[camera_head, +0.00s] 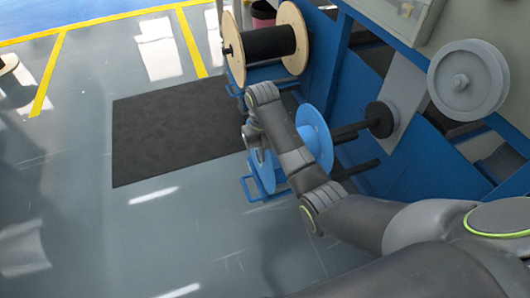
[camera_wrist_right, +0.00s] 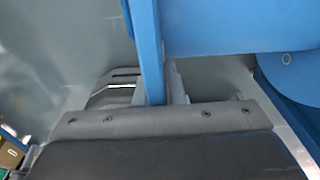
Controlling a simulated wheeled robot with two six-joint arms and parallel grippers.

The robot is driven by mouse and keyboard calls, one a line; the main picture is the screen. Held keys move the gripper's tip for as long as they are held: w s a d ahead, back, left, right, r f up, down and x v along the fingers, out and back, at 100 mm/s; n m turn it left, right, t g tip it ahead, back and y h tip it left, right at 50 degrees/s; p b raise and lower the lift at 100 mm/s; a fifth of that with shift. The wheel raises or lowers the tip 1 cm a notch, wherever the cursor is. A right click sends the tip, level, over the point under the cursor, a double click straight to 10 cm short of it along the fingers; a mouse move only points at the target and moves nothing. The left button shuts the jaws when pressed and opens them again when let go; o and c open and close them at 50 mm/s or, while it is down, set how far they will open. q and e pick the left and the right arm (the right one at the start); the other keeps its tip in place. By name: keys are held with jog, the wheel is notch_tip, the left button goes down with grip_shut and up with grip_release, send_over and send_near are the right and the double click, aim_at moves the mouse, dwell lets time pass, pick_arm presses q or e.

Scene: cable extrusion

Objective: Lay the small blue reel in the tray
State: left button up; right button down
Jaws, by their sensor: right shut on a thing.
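The small blue reel shows in the head view as two light blue flanges, with the far-side one (camera_head: 315,137) in clear sight and the other partly behind my arm. My right gripper (camera_head: 257,152) is at the left flange, pointing down. In the right wrist view, the reel's flange (camera_wrist_right: 147,45) stands edge-on between the fingers of my right gripper (camera_wrist_right: 152,88), which is shut on it. The reel's core and other flange extend to the right there. I cannot tell whether the reel is still on the black spindle. I cannot make out the tray. My left gripper is out of view.
A black spindle (camera_head: 352,130) sticks out from the blue machine frame on the right. A wooden reel with black cable (camera_head: 270,43) stands behind. A grey reel (camera_head: 467,80) is at upper right. A dark mat (camera_head: 170,130) lies on open floor to the left.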

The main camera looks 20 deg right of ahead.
jog(key=shift+f, duration=0.15)
jog(key=c, duration=1.5)
grip_release()
jog(key=shift+f, duration=0.1)
jog(key=shift+o, duration=0.2)
jog(key=shift+s, duration=0.1)
